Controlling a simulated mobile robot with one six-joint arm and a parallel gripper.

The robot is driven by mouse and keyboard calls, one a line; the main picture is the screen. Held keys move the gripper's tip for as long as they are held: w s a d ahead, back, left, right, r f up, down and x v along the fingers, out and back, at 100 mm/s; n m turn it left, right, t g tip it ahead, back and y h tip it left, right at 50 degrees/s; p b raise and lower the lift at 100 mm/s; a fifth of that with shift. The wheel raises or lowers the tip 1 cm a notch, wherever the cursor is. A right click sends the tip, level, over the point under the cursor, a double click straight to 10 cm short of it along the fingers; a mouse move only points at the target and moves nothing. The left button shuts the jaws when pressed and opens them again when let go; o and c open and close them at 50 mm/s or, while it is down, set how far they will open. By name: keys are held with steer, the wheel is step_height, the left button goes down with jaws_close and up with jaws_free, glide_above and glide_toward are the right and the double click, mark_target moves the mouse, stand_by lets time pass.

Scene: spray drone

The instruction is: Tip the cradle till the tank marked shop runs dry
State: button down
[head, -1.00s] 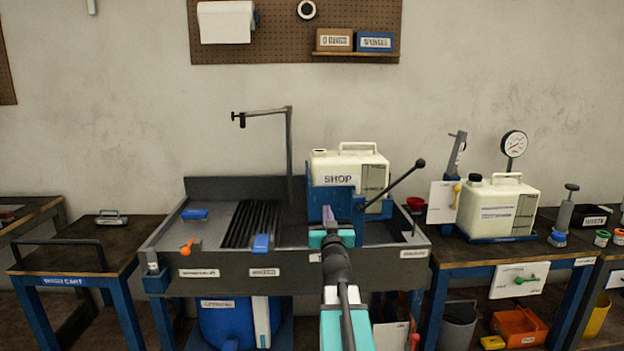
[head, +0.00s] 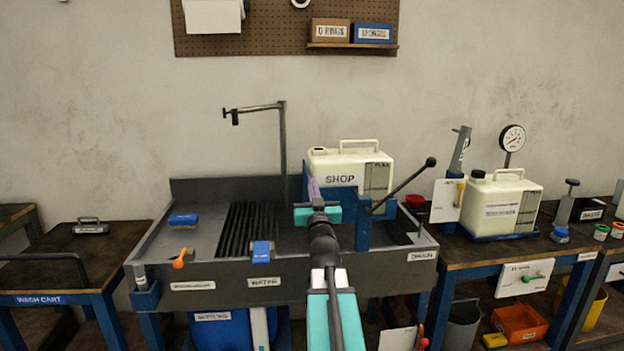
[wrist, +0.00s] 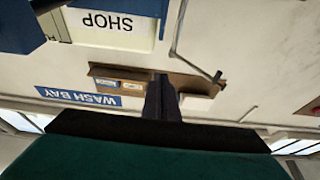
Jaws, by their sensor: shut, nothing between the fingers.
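The cream tank marked SHOP (head: 340,180) stands upright in a blue cradle (head: 362,225) at the right end of the grey wash bay. A dark lever with a ball knob (head: 431,162) rises to the right from the cradle. My gripper (head: 314,185) is shut and empty, just in front of the tank's left side; I cannot tell whether it touches the cradle. In the wrist view the SHOP tank (wrist: 110,32) shows upside down at the upper left, and my shut fingers (wrist: 161,95) are in the middle. The liquid level in the tank is not clear.
The sink's slatted drain (head: 250,230) and a thin swing spout (head: 283,150) lie left of the tank. A blue-topped brush (head: 184,220) and orange handle (head: 181,260) are on the sink. A second cream tank (head: 500,203) and a gauge (head: 512,140) stand on the right bench.

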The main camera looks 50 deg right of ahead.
steer(key=shift+s+d, duration=0.15)
steer(key=shift+d, duration=0.15)
steer(key=shift+d, duration=0.1)
steer(key=shift+x, duration=5.1)
steer(key=shift+s+f, duration=0.15)
steer(key=shift+f, duration=1.95)
